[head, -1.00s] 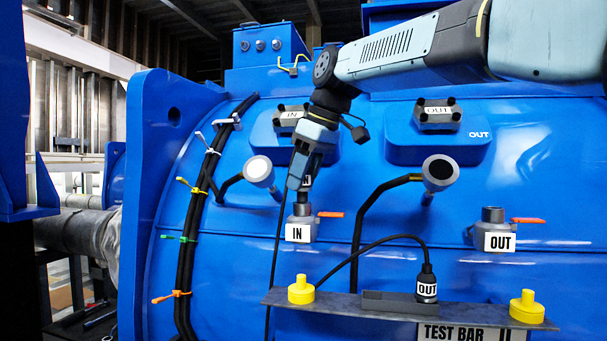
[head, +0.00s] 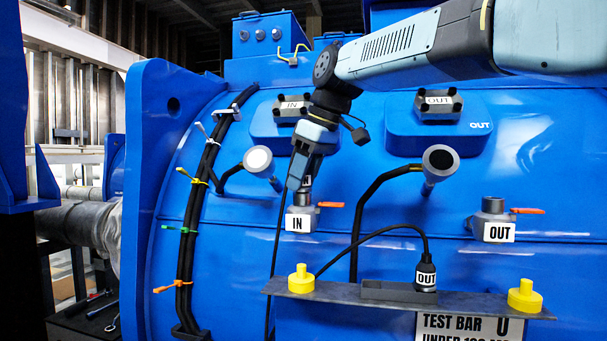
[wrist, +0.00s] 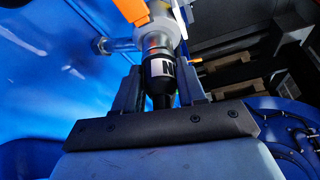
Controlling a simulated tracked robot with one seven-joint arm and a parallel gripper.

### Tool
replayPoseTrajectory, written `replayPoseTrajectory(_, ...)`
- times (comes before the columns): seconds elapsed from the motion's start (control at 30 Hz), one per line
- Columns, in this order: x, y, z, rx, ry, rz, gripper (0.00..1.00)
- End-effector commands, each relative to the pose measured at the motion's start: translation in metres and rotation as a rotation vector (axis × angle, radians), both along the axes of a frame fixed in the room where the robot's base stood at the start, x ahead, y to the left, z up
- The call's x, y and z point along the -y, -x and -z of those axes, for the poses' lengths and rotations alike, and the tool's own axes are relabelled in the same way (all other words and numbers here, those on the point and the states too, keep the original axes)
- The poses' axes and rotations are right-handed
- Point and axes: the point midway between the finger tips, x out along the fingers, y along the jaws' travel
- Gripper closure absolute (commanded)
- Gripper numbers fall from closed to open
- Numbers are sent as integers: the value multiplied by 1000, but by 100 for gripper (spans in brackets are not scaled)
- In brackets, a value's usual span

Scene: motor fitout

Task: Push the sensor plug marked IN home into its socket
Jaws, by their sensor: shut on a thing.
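My gripper (head: 303,176) is shut on the black sensor plug, just above the IN socket. The plug (wrist: 160,72) shows between both fingers in the wrist view, with a white label partly visible. Its front end meets the bare metal collar of the socket (wrist: 154,42); how deep it sits cannot be told. In the head view the socket (head: 302,211) carries an IN label and an orange lever (head: 331,205) on its right. The fingers hide most of the plug there. A black cable (head: 274,255) hangs down behind the gripper.
The OUT socket (head: 493,210) stands open at the right. The OUT plug (head: 426,272) stands on the grey test bar (head: 335,294), between two yellow caps (head: 301,280) (head: 525,296).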

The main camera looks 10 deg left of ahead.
Motion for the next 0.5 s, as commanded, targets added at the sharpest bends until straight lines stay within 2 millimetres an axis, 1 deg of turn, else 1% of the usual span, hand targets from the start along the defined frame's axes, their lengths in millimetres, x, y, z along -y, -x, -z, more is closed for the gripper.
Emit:
replayPoseTrajectory(0.1,0,0,3,0,0,0,91)
replayPoseTrajectory(0.13,0,0,3,0,0,0,59)
replayPoseTrajectory(0.43,0,0,2,0,0,0,30)
replayPoseTrajectory(0.5,0,0,2,0,0,0,30)
